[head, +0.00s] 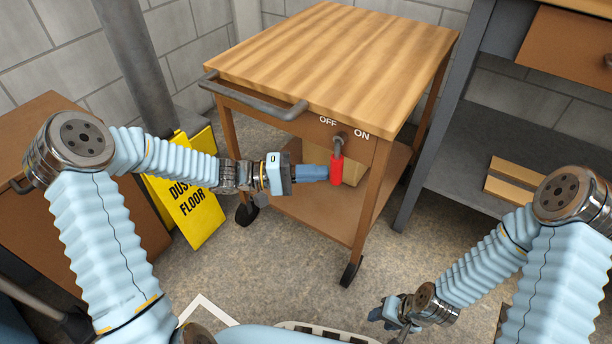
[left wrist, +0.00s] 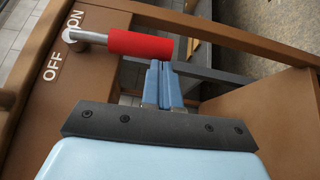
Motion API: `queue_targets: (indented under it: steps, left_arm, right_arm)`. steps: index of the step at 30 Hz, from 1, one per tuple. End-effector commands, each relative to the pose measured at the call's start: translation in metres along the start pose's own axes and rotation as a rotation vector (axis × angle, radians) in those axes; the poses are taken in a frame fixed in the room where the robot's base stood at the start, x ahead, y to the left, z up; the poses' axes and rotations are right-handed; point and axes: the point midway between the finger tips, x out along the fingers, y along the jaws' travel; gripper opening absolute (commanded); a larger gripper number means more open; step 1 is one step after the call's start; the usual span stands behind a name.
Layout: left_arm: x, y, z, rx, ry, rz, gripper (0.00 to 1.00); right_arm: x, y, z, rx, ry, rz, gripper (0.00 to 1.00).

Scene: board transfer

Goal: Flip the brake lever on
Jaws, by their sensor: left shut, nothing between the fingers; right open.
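The brake lever has a red grip (head: 336,170) and a metal pivot (head: 340,139) on the front of a wooden-topped cart (head: 330,55). It hangs down, with "OFF" to the left of the pivot and "ON" to the right. My left gripper (head: 324,173) is shut and empty, its fingertips just left of the red grip, on the OFF side. In the left wrist view, the closed blue fingers (left wrist: 161,68) end at the free end of the red grip (left wrist: 140,44); I cannot tell whether they touch. My right gripper (head: 383,314) is open, low at the front right, away from the cart.
A grey bar handle (head: 255,100) juts from the cart's left front. A cardboard box (head: 350,168) sits on its lower shelf behind the lever. A yellow floor sign (head: 195,215) stands left, under my left arm. A grey-framed workbench (head: 455,115) stands right. Floor before the cart is clear.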

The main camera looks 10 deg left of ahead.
Motion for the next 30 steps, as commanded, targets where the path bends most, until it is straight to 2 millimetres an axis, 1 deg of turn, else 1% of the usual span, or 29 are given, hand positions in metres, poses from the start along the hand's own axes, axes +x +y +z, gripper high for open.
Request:
queue_targets:
  steps: [1,9,19,30]
  left_arm:
    - [0.004,-0.009,0.003,-0.028,-0.002,0.039,0.00]
    - [0.026,-0.011,0.018,-0.157,-0.002,0.232,0.00]
    - [0.043,-0.010,0.029,-0.260,-0.001,0.386,0.00]
    - [0.050,-0.008,0.034,-0.294,-0.003,0.439,0.00]
  right_arm:
    - [0.011,0.003,0.001,0.000,-0.002,-0.002,0.43]
    - [0.026,0.008,0.001,-0.001,-0.001,-0.004,0.43]
    - [0.031,0.010,0.000,0.000,0.001,-0.003,0.43]
    - [0.032,0.010,0.000,0.000,0.001,-0.003,0.43]
